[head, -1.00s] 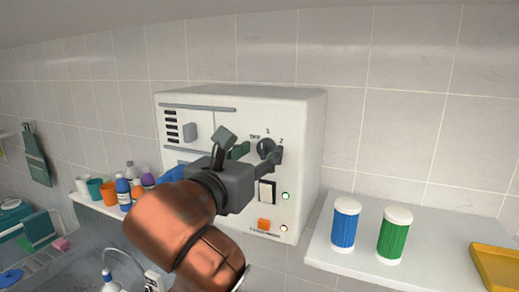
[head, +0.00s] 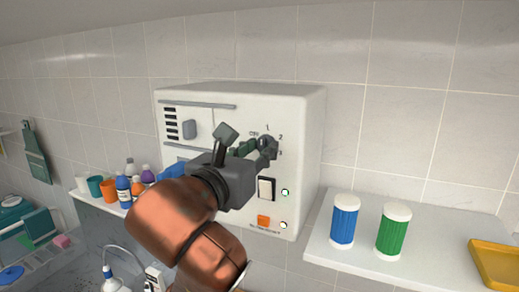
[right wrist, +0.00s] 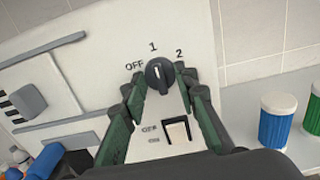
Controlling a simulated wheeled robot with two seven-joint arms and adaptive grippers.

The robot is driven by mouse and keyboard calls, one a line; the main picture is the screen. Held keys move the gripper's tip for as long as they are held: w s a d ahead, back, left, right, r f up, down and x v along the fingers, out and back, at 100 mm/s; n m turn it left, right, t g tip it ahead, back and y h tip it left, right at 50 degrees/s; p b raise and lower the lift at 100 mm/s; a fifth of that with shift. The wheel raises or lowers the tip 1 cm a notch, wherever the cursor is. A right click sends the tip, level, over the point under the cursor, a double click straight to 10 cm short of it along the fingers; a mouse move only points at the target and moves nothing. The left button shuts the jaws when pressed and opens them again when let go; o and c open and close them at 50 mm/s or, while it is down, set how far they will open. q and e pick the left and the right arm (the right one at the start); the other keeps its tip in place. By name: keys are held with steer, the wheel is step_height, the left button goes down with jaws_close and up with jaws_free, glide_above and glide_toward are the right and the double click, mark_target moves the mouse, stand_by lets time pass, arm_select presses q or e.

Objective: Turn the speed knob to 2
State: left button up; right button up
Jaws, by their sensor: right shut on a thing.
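The dark round speed knob (right wrist: 160,75) is on the front of the white wall unit (head: 300,115). The labels OFF, 1 and 2 are around it. In the right wrist view its pale line points up, roughly at the 1. My right gripper (right wrist: 167,90) has one finger on each side of the knob and is shut on it. In the head view the gripper (head: 256,150) reaches the knob from the lower left and partly hides it. My left gripper is not in view.
A white rocker switch (head: 266,188), an orange switch (head: 263,221) and two lit lamps are below the knob. A blue canister (head: 344,221) and a green canister (head: 392,231) stand on the shelf at right, beside a yellow tray (head: 497,262). Several bottles and cups stand at left.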

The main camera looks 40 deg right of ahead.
steer(key=m+b, duration=0.1)
steer(key=m, duration=0.1)
steer(key=shift+m, duration=0.3)
steer(key=m, duration=0.2)
steer(key=shift+m+b, duration=0.35)
steer(key=shift+m, duration=0.05)
steer(key=m+b, duration=0.1)
steer(key=m, duration=0.5)
steer(key=shift+m, duration=0.3)
steer(key=o, duration=1.2)
steer(key=shift+c, duration=0.2)
